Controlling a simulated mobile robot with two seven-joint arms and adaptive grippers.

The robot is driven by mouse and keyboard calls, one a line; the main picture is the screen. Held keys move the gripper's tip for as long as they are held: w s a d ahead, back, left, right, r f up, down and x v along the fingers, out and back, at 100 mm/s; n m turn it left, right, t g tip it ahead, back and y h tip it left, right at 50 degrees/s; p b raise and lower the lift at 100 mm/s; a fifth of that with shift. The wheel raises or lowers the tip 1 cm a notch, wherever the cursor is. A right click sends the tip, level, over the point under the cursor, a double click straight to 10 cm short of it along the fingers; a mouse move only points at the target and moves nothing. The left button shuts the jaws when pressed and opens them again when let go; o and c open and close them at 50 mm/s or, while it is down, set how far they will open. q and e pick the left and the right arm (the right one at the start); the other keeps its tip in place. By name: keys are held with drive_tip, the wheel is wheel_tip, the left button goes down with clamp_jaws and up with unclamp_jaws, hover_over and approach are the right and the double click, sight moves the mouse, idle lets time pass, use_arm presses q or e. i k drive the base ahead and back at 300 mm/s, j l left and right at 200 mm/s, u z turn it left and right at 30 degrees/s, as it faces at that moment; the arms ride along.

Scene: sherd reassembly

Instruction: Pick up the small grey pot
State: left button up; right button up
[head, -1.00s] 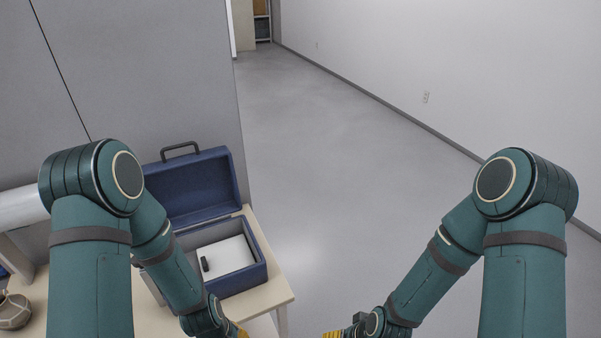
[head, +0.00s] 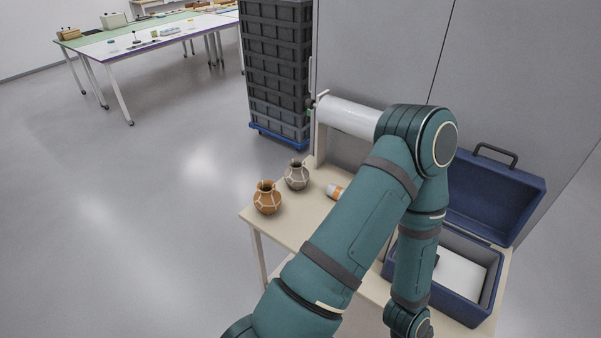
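The small grey pot (head: 297,176) stands upright on the light wooden table (head: 290,229), near its far edge. It has a round body, a narrow neck and pale lines over its surface. An orange-brown pot (head: 267,199) with similar pale lines stands just in front of it and to its left. My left arm crosses the view to the right of both pots, with its wrist at the bottom edge. Neither gripper is in view.
An orange-and-white container (head: 335,191) lies right of the pots, partly hidden by my arm. An open blue case (head: 490,200) stands at the table's right. Stacked dark crates (head: 277,70) on a blue dolly stand behind. The floor left of the table is clear.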

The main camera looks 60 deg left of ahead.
sight(295, 177)
drive_tip(key=u, duration=2.05)
drive_tip(key=i+j, duration=0.45)
drive_tip(key=i+j+z, duration=0.2)
drive_tip(key=z, duration=0.2)
drive_tip(key=i+j+z, duration=0.35)
